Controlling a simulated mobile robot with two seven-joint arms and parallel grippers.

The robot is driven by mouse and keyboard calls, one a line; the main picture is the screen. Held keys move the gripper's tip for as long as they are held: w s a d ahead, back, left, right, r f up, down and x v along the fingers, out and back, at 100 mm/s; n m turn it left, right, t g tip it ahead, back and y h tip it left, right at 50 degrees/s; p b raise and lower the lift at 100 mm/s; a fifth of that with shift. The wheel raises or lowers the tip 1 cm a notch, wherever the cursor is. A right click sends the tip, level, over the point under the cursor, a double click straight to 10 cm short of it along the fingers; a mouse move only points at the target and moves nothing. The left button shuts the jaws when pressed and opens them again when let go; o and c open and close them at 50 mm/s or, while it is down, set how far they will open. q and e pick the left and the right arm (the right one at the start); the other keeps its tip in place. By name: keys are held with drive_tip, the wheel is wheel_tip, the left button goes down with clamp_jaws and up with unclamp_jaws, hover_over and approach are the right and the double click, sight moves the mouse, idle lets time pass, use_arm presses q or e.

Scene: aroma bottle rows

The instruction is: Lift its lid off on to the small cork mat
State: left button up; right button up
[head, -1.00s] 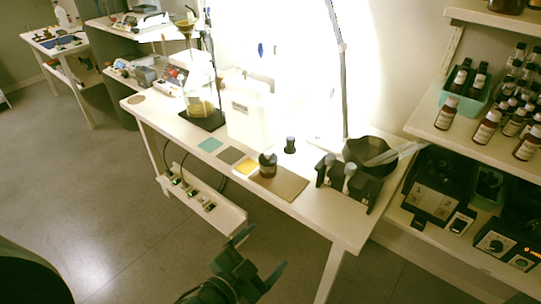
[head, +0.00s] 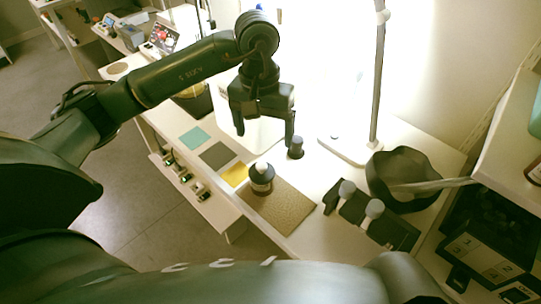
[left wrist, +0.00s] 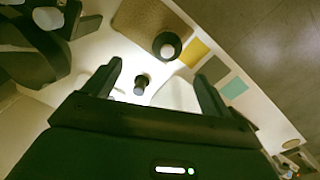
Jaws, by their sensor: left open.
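My left gripper (head: 264,138) is open and empty, pointing down above the table. Its fingers also show in the left wrist view (left wrist: 157,70). A small dark capped jar (head: 295,148) stands on the white table just right of the fingers; in the left wrist view the jar (left wrist: 141,84) appears between them, beyond the tips. A dark bottle with a pale top (head: 262,178) stands on a brown rectangular board (head: 285,208). A small round cork mat (head: 118,68) lies at the table's far left end. My right gripper is not in view.
Teal (head: 194,138), grey (head: 217,155) and yellow (head: 234,174) squares lie along the front edge. A dark bowl (head: 400,165) with a pestle and a dark rack (head: 375,222) stand at right. A lamp stand (head: 352,148) rises behind the jar.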

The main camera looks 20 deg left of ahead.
use_arm(q)
hover_over(261, 165)
drive_tip(key=shift+y, duration=0.3)
wheel_tip(261, 165, down, 7)
drive_tip(key=shift+s+r+p, duration=0.1)
drive_tip(key=shift+r+p, duration=0.05)
drive_tip(key=shift+p, duration=0.15)
drive_tip(key=shift+f+p, duration=0.55)
drive_tip(key=shift+f, duration=2.4)
drive_tip(key=shift+c, duration=0.3)
drive_tip(key=c, duration=1)
wheel_tip(261, 165, up, 9)
drive_tip(key=shift+d+r+b, duration=0.1)
drive_tip(key=shift+b, duration=0.4)
drive_tip(key=shift+m, duration=0.5)
drive_tip(key=s, duration=0.1)
drive_tip(key=s+d+r, duration=0.1)
drive_tip(key=s, duration=0.1)
drive_tip(key=s+d+r, duration=0.1)
drive_tip(key=shift+s+r, duration=0.15)
drive_tip(key=shift+s, duration=0.15)
